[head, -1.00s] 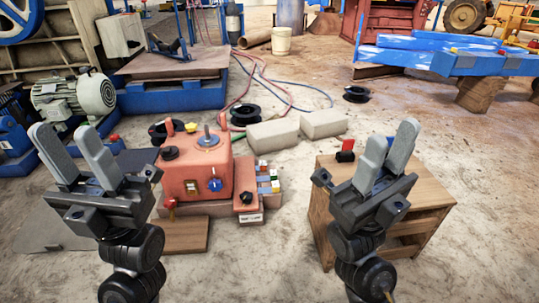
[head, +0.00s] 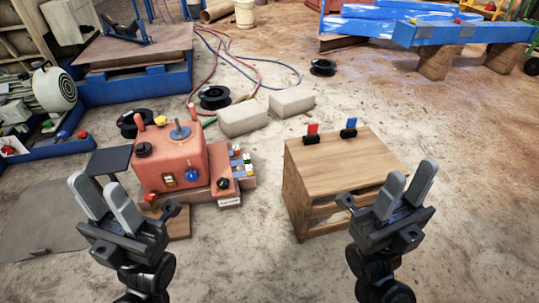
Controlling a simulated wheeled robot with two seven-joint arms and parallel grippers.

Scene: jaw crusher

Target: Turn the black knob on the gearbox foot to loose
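The red gearbox (head: 170,160) stands on the floor left of centre in the head view. A low red foot block (head: 232,172) is at its right side. A black knob (head: 223,184) sits on the front of this foot, above a white label (head: 229,201); its setting is too small to read. My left gripper (head: 99,190) is open and empty, in front and left of the gearbox. My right gripper (head: 409,182) is open and empty, far right of the foot. Neither touches the gearbox.
Pale blocks (head: 243,118) and black reels (head: 213,97) lie behind. Floor between foot and cabinet is clear.

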